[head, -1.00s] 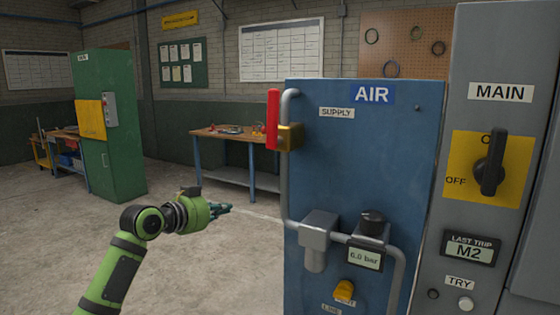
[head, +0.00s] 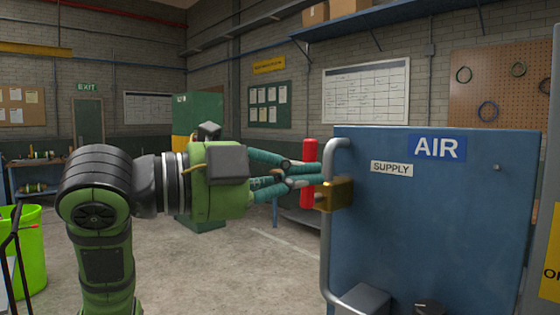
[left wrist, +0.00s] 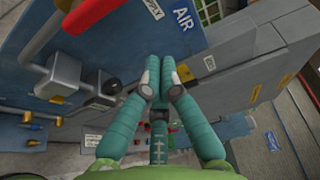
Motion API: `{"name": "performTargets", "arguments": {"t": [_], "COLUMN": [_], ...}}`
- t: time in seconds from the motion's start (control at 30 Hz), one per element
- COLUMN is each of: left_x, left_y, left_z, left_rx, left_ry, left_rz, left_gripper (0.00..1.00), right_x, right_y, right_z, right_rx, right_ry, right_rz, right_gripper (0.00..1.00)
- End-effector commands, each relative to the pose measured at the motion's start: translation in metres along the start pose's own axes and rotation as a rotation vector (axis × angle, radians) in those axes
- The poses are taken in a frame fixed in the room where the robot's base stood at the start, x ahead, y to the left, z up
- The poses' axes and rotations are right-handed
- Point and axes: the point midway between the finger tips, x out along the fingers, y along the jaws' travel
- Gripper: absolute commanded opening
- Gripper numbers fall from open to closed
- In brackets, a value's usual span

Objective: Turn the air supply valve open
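The air supply valve has a red handle (head: 310,148) standing upright beside a brass body (head: 340,194) on the grey pipe, at the left edge of the blue AIR panel (head: 440,230). My left gripper (head: 318,173) points right, its teal fingers converging at the tips. In the head view the fingertips overlap the middle of the handle; I cannot tell whether they touch it. In the left wrist view the fingertips (left wrist: 160,75) lie close together with nothing seen between them, and the red handle (left wrist: 75,28) is to their upper left. My right gripper is not in view.
The grey pipe (head: 326,255) runs down the panel's left edge to fittings at the bottom. A SUPPLY label (head: 391,169) is right of the valve. A bright green bin (head: 28,250) stands at far left. The floor (head: 260,270) left of the panel is clear.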

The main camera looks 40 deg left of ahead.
Motion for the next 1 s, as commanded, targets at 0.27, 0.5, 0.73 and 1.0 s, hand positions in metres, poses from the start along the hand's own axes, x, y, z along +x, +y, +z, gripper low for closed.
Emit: {"name": "performTargets", "arguments": {"t": [0.27,0.5,0.73,1.0], "left_x": [0.041,0.032,0.03,0.029], "left_y": [-0.001,0.0,0.0,0.002], "left_z": [0.012,0.034,0.038,0.041], "left_rx": [-0.007,-0.005,-0.002,-0.014], "left_ry": [-0.002,0.0,0.001,-0.001], "left_rz": [0.0,0.0,0.0,-0.003], "left_gripper": [0.0,0.0,0.0,0.0], "right_x": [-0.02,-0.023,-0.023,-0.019], "right_y": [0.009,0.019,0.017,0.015], "right_z": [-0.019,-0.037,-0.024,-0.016], "right_rx": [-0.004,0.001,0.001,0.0], "right_ry": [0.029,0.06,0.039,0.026], "right_rz": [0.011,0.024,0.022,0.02], "right_gripper": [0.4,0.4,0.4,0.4]}}
